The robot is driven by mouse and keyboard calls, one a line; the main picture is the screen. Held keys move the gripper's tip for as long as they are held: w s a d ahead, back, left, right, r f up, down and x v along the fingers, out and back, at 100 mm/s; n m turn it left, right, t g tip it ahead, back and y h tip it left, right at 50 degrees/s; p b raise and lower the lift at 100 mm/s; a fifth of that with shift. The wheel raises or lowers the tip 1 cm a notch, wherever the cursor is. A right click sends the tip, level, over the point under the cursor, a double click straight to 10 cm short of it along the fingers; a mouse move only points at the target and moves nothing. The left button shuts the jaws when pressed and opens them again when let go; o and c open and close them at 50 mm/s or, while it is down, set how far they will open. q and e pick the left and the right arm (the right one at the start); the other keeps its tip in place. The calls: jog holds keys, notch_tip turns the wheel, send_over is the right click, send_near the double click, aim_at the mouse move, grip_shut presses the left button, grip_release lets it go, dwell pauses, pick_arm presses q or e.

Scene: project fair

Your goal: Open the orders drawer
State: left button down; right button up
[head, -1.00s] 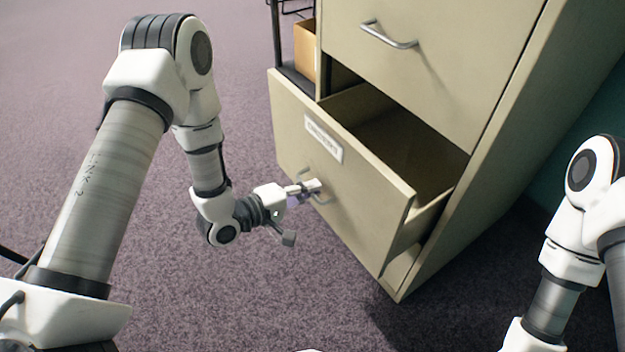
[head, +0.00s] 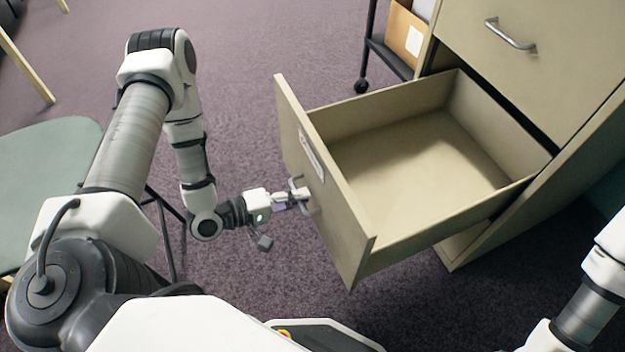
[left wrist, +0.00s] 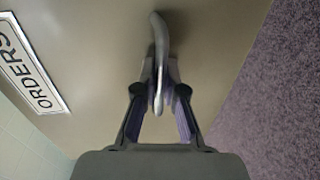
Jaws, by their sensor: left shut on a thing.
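The orders drawer (head: 335,195) is the lower drawer of a beige filing cabinet (head: 560,75). It stands far out, and its bare inside floor shows in the head view. A label on its front reads ORDERS in the left wrist view (left wrist: 28,65). My left gripper (head: 298,196) is shut on the drawer's metal handle (left wrist: 160,60), with a finger on each side of the bar in the left wrist view. My right arm shows at the right edge of the head view, but its gripper is out of view.
The upper drawer, with its own handle (head: 510,34), is shut. A dark wheeled cart (head: 385,55) holding a cardboard box (head: 405,35) stands beside the cabinet. A green chair (head: 45,165) is at the left. The carpet (head: 250,90) beyond my left arm is clear.

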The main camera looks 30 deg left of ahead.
pick_arm(q)
jog(key=shift+s+a, duration=0.25)
jog(key=shift+s, duration=0.15)
jog(key=c, duration=1.2)
grip_release()
jog(key=shift+c, duration=0.2)
jog(key=shift+a, duration=0.1)
jog(key=v, duration=0.7)
jog(key=shift+s, duration=0.15)
